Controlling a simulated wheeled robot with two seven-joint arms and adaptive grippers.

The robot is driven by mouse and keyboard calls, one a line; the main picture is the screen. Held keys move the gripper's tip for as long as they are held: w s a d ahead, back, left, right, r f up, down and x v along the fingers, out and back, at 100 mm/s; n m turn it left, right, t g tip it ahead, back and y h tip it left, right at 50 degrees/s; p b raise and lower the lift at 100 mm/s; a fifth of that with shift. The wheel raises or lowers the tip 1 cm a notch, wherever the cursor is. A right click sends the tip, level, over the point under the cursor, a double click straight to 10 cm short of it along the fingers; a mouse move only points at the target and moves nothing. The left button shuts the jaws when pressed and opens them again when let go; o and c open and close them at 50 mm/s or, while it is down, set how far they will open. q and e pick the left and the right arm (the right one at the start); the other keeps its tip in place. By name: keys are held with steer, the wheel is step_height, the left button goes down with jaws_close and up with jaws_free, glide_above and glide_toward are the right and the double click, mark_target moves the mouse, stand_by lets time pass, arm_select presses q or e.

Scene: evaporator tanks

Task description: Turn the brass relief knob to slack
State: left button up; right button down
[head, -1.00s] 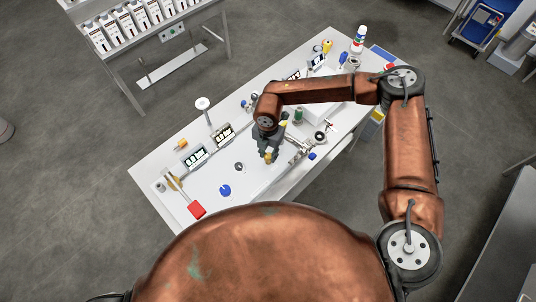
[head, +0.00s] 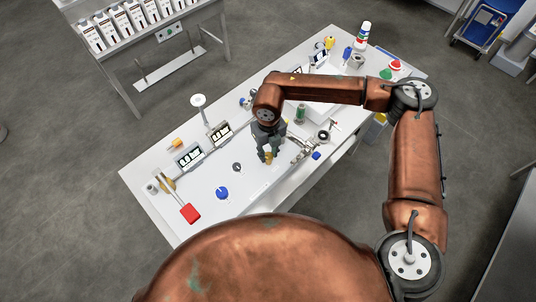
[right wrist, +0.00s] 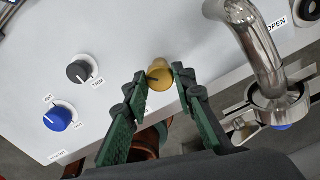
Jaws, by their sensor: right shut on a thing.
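The brass relief knob (right wrist: 160,75) is a small round golden knob on the white panel in the right wrist view. It also shows below the gripper in the head view (head: 268,157). My right gripper (right wrist: 157,77) has its dark, green-padded fingers on both sides of the knob, shut on it. The gripper also shows in the head view (head: 268,153), pointing down at the white table. Any label by the knob is not readable, so I cannot tell its setting. My left gripper is not in view.
A bent steel pipe with a clamp (right wrist: 262,60) stands close on the right. A red-ended tool (head: 189,213) lies at the table's left end.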

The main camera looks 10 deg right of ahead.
steer(key=n+b, duration=0.2)
steer(key=n, duration=0.1)
steer(key=shift+f+n, duration=0.1)
steer(key=shift+n, duration=0.3)
steer(key=n+b, duration=0.2)
steer(key=n, duration=0.1)
steer(key=shift+n+b, duration=0.3)
steer(key=n+b, duration=0.2)
steer(key=n, duration=0.1)
steer(key=shift+n, duration=0.4)
steer(key=n+b, duration=0.2)
steer(key=n, duration=0.1)
steer(key=n+b, duration=0.3)
steer(key=n, duration=0.3)
steer(key=shift+w+n+b, duration=0.1)
steer(key=shift+n+b, duration=0.3)
steer(key=n+b, duration=0.1)
steer(key=n, duration=0.2)
steer(key=shift+b, duration=0.35)
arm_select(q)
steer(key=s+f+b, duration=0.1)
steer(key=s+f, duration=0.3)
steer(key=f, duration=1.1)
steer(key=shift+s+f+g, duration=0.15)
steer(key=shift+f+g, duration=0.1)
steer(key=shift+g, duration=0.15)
arm_select(e)
steer(key=shift+r+n, duration=0.25)
steer(key=shift+n, duration=0.95)
